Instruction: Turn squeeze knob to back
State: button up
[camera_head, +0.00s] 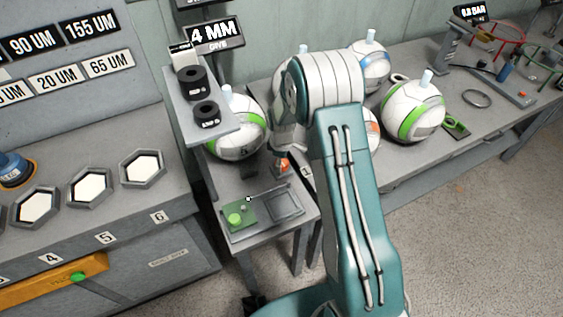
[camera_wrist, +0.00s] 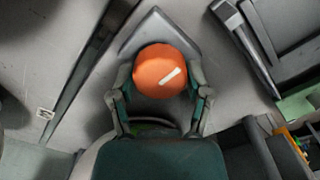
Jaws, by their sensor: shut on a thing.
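The squeeze knob is a round orange knob (camera_wrist: 160,65) with a short white mark on its top, on a grey pointed base plate (camera_wrist: 151,30). In the wrist view the mark runs slanted, its right end higher. In the head view only a small orange part (camera_head: 284,168) of the knob shows below my wrist. My gripper (camera_wrist: 159,84) is shut on the knob, one finger at its left side and one at its right. In the head view my gripper (camera_head: 281,155) is mostly hidden behind my own arm.
A tray with a green pad (camera_head: 240,226) stands in front of the knob on the grey bench. A white ball with a green band (camera_head: 238,127) sits behind to the left, another (camera_head: 414,110) to the right. A shelf with black rings (camera_head: 207,115) stands close on the left.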

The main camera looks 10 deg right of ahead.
jog(key=shift+w, duration=0.1)
dwell(0.3)
jog(key=o, duration=1.2)
jog(key=shift+c, duration=0.2)
notch_tip(320, 180, up, 12)
jog(key=shift+a, duration=0.1)
